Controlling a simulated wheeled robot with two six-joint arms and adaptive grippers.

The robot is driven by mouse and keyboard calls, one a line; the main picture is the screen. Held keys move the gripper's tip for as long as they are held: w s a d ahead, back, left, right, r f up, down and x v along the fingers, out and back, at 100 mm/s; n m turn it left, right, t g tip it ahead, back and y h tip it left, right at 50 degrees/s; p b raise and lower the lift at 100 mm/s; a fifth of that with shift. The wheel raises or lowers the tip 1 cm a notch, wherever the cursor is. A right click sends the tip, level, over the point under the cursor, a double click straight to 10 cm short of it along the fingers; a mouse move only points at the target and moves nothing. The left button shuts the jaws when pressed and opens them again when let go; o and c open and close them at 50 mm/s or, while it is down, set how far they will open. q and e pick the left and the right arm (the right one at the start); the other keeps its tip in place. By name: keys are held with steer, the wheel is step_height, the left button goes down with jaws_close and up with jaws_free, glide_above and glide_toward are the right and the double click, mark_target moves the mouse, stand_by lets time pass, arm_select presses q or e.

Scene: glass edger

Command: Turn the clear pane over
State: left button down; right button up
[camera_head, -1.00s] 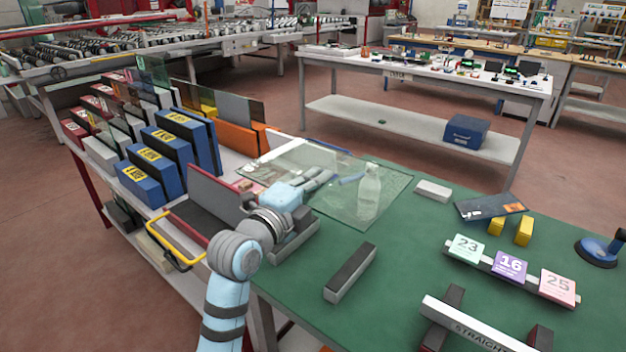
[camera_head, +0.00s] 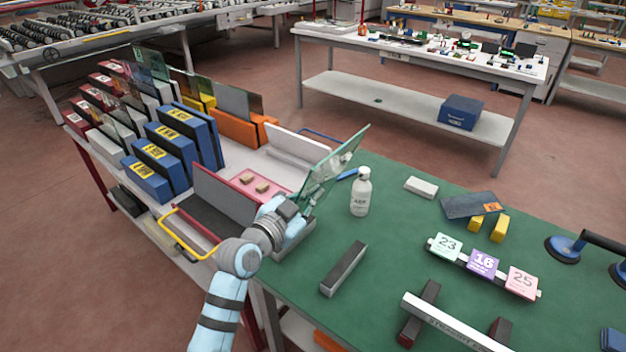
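The clear pane (camera_head: 333,166) is greenish see-through glass. It stands steeply tilted above the left end of the green table (camera_head: 385,245), its upper corner toward the back right. My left gripper (camera_head: 297,211) is at the pane's lower edge and appears shut on it; the fingertips are partly hidden. My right gripper is not in view.
A spray-free white bottle (camera_head: 360,192) stands close to the right of the pane. A grey-black bar (camera_head: 344,268) lies in front. Numbered cards (camera_head: 483,263) sit on a rail to the right. Racks of blue blocks (camera_head: 152,176) stand at the left.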

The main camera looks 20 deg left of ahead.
arm_select(q)
steer(key=n+p, duration=0.1)
steer(key=n, duration=0.1)
steer(key=n+p, duration=0.1)
steer(key=n, duration=0.1)
steer(key=shift+a+r+n+p, duration=0.1)
steer(key=shift+r+n+p, duration=0.2)
steer(key=shift+r+p, duration=0.05)
steer(key=n+h+p, duration=0.1)
steer(key=n, duration=0.2)
steer(key=shift+a+g, duration=0.1)
steer(key=shift+g, duration=0.2)
steer(key=n, duration=0.2)
steer(key=shift+w+f+n+p, duration=0.1)
steer(key=shift+f+n+p, duration=0.05)
steer(key=shift+n+p, duration=0.25)
steer(key=n, duration=0.4)
steer(key=n+h, duration=0.1)
steer(key=n, duration=0.1)
steer(key=shift+f, duration=0.25)
steer(key=n, duration=0.3)
steer(key=shift+a+h, duration=0.1)
steer(key=shift+h, duration=0.2)
steer(key=shift+f+n, duration=0.2)
steer(key=shift+n, duration=0.5)
step_height(320, 180, down, 19)
steer(key=b, duration=1.9)
steer(key=shift+r, duration=0.1)
steer(key=shift+f+b, duration=0.35)
steer(key=shift+b, duration=0.05)
